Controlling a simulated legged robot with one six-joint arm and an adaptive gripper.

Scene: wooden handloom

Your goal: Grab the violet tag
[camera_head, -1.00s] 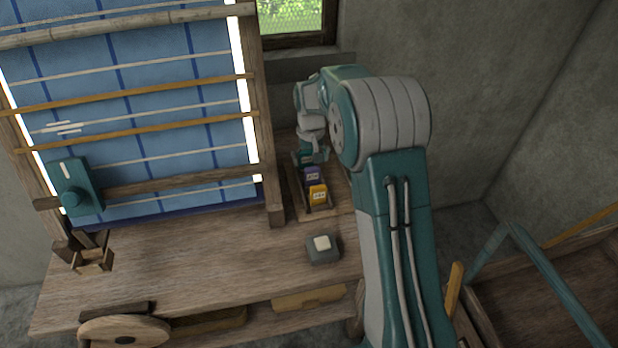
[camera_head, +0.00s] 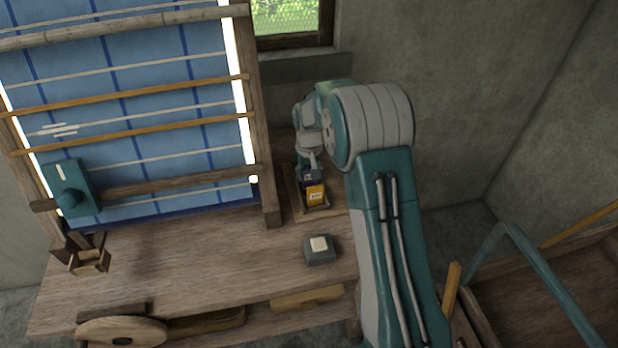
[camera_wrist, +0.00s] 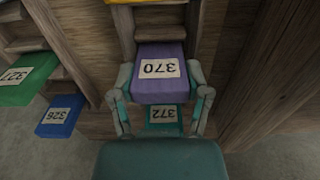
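The violet tag (camera_wrist: 159,75), marked 370, sits in a wooden rack and shows upside down in the wrist view. In the head view the violet tag (camera_head: 314,179) is mostly hidden under my gripper (camera_head: 309,171). In the wrist view my gripper (camera_wrist: 160,76) is open, with one finger on each side of the violet tag. The fingertips are very close to its sides; I cannot tell if they touch.
A teal tag (camera_wrist: 165,115), marked 372, lies just below the violet one between my fingers. Green (camera_wrist: 22,80) and blue (camera_wrist: 60,115) tags are at the left. A grey block (camera_head: 320,250) stands on the bench.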

